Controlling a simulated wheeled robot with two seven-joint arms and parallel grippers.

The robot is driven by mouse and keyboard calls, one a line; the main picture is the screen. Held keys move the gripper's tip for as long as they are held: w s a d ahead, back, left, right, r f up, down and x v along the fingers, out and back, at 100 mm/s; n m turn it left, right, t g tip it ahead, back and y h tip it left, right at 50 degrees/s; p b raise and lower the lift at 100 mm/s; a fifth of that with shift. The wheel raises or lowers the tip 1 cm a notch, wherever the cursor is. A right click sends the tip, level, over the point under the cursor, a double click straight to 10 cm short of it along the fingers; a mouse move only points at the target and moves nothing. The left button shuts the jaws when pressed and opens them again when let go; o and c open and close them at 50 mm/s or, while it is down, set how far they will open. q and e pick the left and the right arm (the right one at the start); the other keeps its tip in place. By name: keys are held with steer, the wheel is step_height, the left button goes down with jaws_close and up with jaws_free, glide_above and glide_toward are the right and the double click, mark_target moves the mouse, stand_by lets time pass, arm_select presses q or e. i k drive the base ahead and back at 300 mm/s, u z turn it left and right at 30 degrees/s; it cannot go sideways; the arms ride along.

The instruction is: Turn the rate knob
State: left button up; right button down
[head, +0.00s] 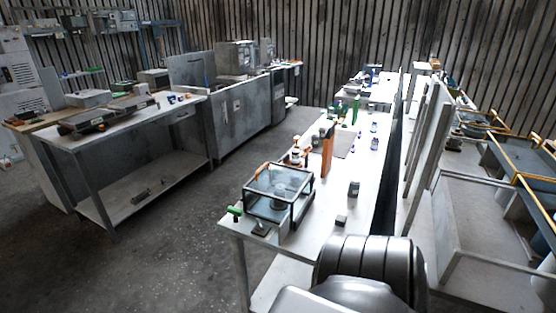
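I cannot pick out a rate knob for certain; any knob is too small to tell at this distance. A clear-walled box (278,192) with dark edges and an orange handle on top stands at the near end of the white bench (325,205), with a round item inside. A small green part (234,211) sits at its left, at the bench corner. Two small dark grey blocks, one upright (353,188) and one lower (341,221), stand to its right. Neither of my grippers is in view; a dark grey rounded part of mine covers the bottom right of the bench.
An orange upright piece (327,155) and bottles (374,135) stand farther along the bench. A grey workbench (130,135) with a lower shelf is at the left. Grey panels (425,140) and yellow rails (515,160) close off the right. Open floor (180,245) lies between the benches.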

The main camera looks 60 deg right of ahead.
mark_target(259, 227)
steer(key=u, duration=0.05)
steer(key=i, duration=3.55)
steer(key=z, duration=3.5)
steer(key=i, duration=1.1)
steer(key=z, duration=0.05)
